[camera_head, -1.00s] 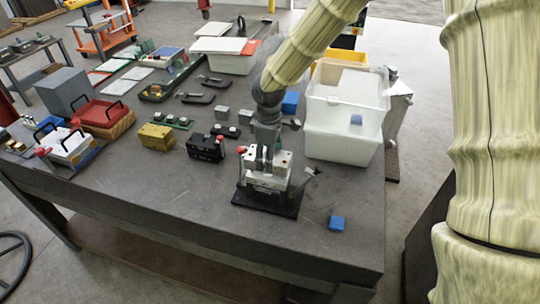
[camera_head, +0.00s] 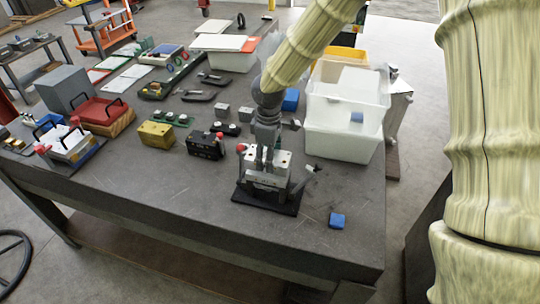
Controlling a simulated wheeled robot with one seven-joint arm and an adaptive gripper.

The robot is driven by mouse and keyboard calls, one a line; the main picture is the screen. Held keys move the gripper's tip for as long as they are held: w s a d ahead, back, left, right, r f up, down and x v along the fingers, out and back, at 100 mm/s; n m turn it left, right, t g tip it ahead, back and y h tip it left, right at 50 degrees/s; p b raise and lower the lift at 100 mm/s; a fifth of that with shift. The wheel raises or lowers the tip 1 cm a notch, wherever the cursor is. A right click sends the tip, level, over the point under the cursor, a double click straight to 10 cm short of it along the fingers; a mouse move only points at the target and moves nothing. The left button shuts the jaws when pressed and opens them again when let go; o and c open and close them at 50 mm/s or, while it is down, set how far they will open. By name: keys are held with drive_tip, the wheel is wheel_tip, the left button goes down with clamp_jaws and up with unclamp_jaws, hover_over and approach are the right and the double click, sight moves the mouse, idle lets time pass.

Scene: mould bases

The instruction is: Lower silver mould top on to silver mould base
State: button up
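The silver mould top (camera_head: 283,160) is a silver block in my gripper (camera_head: 265,167). The fingers reach down to it from above and look closed on its middle part, though the contact is small and partly hidden. The silver mould base (camera_head: 262,182) is directly beneath, on a black plate (camera_head: 257,201) with a red knob at the left and a dark lever at the right. The top looks very close to the base or touching it; I cannot tell which.
White bins (camera_head: 345,125) stand just right and behind. A black mould (camera_head: 205,145) and a yellow block (camera_head: 156,135) are to the left.

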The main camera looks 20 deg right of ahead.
drive_tip(key=shift+f, duration=0.5)
idle(0.5)
drive_tip(key=o, duration=1.8)
